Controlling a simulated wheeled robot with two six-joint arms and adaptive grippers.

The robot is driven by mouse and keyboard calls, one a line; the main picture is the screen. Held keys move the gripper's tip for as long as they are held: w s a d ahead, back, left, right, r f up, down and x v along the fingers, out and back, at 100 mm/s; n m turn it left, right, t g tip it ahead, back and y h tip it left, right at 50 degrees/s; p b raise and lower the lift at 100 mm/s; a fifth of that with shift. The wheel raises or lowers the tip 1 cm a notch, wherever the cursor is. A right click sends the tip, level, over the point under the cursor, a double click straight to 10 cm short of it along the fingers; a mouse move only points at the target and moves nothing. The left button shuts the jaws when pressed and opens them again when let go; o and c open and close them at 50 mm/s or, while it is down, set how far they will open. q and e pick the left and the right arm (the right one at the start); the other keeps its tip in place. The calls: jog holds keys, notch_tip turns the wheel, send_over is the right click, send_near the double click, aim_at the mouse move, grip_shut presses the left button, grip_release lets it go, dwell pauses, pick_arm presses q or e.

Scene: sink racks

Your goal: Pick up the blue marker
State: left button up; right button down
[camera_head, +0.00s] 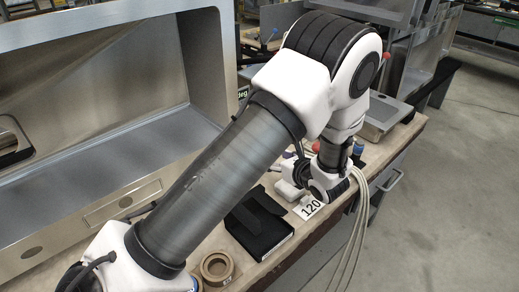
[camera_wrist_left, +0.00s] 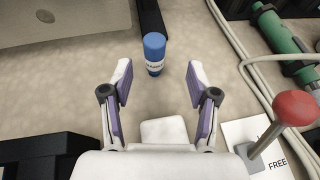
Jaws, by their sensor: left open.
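The blue marker (camera_wrist_left: 154,52) is a short blue cylinder with a white printed label, in the upper middle of the left wrist view. It appears upright on the beige worktop. My left gripper (camera_wrist_left: 160,84) is open and empty, its two purple-padded fingers spread wide. The marker lies just beyond the fingertips, roughly centred between them, and apart from both. In the head view, my left arm reaches over the bench and hides much of the area around the gripper. A small blue patch (camera_head: 358,149) shows beside the wrist; I cannot tell whether it is the marker. My right gripper is not in view.
A red-knobbed lever (camera_wrist_left: 296,107), a green cylinder (camera_wrist_left: 283,38) and pale cables (camera_wrist_left: 240,62) lie right of the gripper. A black box (camera_head: 259,222) and a tape roll (camera_head: 217,268) sit on the bench. A metal sink unit (camera_head: 100,140) stands at left.

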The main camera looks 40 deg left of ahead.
pick_arm(q)
jog(key=x, duration=0.5)
jog(key=p+x, duration=0.1)
jog(key=x, duration=0.2)
jog(key=shift+s+a+r, duration=0.1)
jog(key=shift+s+a, duration=0.05)
jog(key=shift+s, duration=0.2)
jog(key=shift+r, duration=0.15)
jog(key=c, duration=0.3)
grip_shut()
